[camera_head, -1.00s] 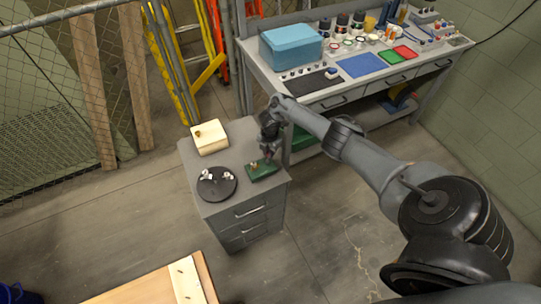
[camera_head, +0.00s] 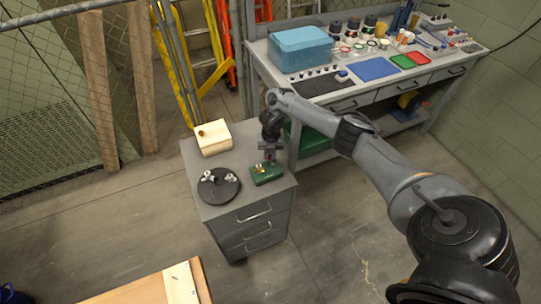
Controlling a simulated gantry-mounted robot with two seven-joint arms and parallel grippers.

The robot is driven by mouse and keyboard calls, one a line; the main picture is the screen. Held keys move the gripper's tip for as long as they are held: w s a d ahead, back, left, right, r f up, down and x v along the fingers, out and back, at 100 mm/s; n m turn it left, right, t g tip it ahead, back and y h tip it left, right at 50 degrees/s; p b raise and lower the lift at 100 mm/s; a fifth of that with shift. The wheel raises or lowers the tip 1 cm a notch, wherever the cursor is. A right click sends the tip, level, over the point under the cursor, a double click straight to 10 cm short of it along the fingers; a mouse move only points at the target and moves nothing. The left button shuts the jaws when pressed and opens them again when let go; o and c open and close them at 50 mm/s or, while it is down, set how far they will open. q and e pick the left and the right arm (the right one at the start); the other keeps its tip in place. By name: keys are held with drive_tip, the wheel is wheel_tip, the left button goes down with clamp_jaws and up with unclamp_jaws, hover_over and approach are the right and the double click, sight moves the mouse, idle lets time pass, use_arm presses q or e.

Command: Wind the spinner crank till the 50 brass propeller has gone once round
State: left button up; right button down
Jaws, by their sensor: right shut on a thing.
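The spinner appears to be a small green block (camera_head: 267,176) on the right front part of the grey cabinet top. A small brass-coloured piece (camera_head: 260,168) shows on it, probably the propeller; its turn angle is too small to read. My right gripper (camera_head: 271,160) points down at the back right of the green block and is shut on the crank there. The crank is mostly hidden by the fingers, with a small reddish bit showing. My left gripper is out of view.
A black round plate (camera_head: 219,187) with small white fittings lies left of the spinner. A cream box (camera_head: 213,138) with a brass knob stands behind it. The workbench (camera_head: 330,97) with a blue case (camera_head: 300,49) stands behind and to the right.

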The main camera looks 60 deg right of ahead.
drive_tip(key=shift+a, duration=0.1)
idle(0.4)
drive_tip(key=c, duration=1.1)
unclamp_jaws()
drive_tip(key=shift+r, duration=0.1)
wheel_tip(320, 180, up, 6)
drive_tip(key=shift+f+p, duration=0.25)
drive_tip(key=shift+p, duration=0.35)
drive_tip(key=r+p, duration=0.3)
drive_tip(key=r, duration=0.2)
drive_tip(key=shift+s+r, duration=0.1)
drive_tip(key=shift+s, duration=0.1)
